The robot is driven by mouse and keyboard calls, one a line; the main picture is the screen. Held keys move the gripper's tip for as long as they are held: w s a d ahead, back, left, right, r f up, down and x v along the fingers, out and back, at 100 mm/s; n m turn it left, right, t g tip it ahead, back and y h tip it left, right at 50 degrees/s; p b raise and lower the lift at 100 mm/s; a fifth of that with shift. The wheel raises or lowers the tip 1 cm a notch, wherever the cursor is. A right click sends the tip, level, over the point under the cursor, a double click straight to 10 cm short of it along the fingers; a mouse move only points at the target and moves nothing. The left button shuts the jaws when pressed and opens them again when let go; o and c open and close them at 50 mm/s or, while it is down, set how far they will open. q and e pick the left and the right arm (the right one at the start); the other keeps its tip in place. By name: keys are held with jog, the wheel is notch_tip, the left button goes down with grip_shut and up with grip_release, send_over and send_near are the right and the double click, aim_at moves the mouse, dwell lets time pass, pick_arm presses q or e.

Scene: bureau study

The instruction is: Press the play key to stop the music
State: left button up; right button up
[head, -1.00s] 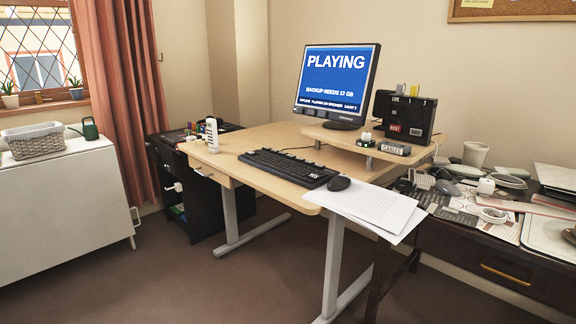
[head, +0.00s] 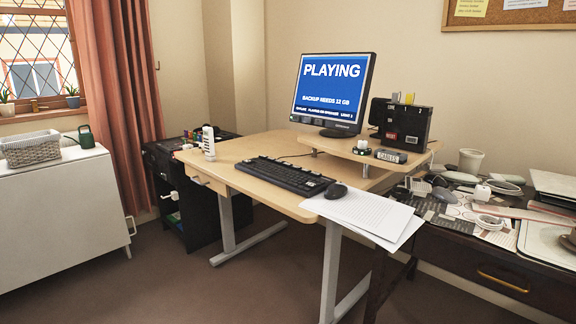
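A black keyboard (head: 283,176) lies on the light wooden desk (head: 242,149). Its single keys are too small to tell apart, so I cannot pick out the play key. Behind it a monitor (head: 331,87) on a raised shelf shows a blue screen with "PLAYING" and "BACKUP NEEDS 12 GB". A black mouse (head: 336,191) sits right of the keyboard. Neither of my grippers is in the head view.
Papers (head: 366,213) overhang the desk's front right corner. A white upright device (head: 208,142) stands at the desk's left. A black box (head: 400,124) is on the shelf. A cluttered dark table (head: 470,262) stands at right. The carpet in front is clear.

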grip_shut()
dwell(1.1)
